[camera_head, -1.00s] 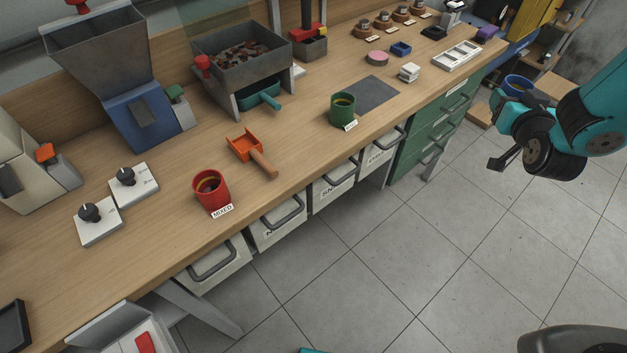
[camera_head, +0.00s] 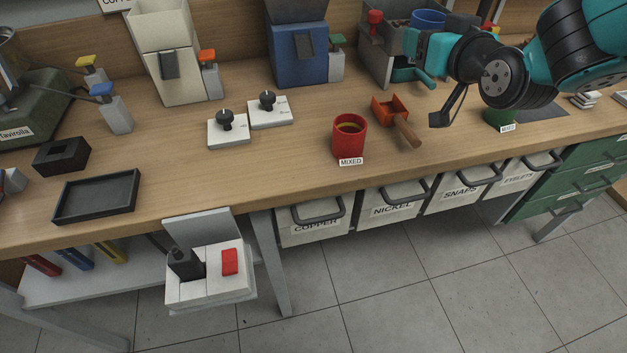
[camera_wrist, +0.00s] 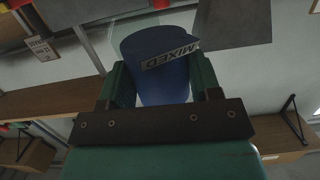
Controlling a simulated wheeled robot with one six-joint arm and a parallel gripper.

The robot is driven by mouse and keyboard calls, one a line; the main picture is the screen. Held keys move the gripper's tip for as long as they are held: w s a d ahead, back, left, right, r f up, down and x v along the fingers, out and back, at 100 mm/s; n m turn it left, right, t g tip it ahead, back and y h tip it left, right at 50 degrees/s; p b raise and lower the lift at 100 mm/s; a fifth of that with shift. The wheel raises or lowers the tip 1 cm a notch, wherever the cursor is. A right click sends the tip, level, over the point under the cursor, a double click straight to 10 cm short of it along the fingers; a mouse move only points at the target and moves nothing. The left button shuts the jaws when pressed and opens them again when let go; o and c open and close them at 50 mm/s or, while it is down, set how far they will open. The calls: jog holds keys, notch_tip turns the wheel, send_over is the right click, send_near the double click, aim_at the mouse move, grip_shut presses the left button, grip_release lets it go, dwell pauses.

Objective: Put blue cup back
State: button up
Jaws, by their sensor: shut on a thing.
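The blue cup (camera_wrist: 160,55) is held between the two fingers of my gripper (camera_wrist: 163,85) in the wrist view. Its label reads MIXED. In the head view only the upper part of the blue cup (camera_head: 428,19) shows, beyond my gripper (camera_head: 425,48) and in front of the grey hopper bin in the picture. The gripper is shut on the cup, held above the bench. A red cup (camera_head: 349,136) labelled MIXED stands upright on the wooden bench (camera_head: 290,170). A green cup (camera_head: 497,117), also labelled MIXED, stands farther right, partly hidden by my arm.
An orange scoop (camera_head: 392,112) lies right of the red cup. Two white knob plates (camera_head: 229,133) and a black tray (camera_head: 97,195) are to the left. The bench between the red cup and the tray is mostly clear. Labelled drawers (camera_head: 390,203) line the front edge.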

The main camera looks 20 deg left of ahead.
jog(key=s+a+r+n+g+y+b, duration=0.2)
jog(key=s+a+n+b, duration=0.1)
jog(key=s+a, duration=0.5)
jog(key=s+a+r+n+g+y+b, duration=0.2)
jog(key=s+a+r+g+y+b, duration=0.15)
jog(key=s+a, duration=0.4)
jog(key=h+b, duration=0.1)
jog(key=b, duration=0.1)
send_over(306, 164)
jog(key=shift+t, duration=0.35)
notch_tip(306, 164, down, 16)
jog(key=shift+r, duration=0.2)
jog(key=shift+d+f+b, duration=0.1)
jog(key=shift+f+b, duration=0.3)
jog(key=shift+f, duration=2.05)
jog(key=shift+f, duration=0.1)
jog(key=o, duration=1)
jog(key=shift+c, duration=0.2)
jog(key=b+v, duration=0.3)
jog(key=v, duration=0.9)
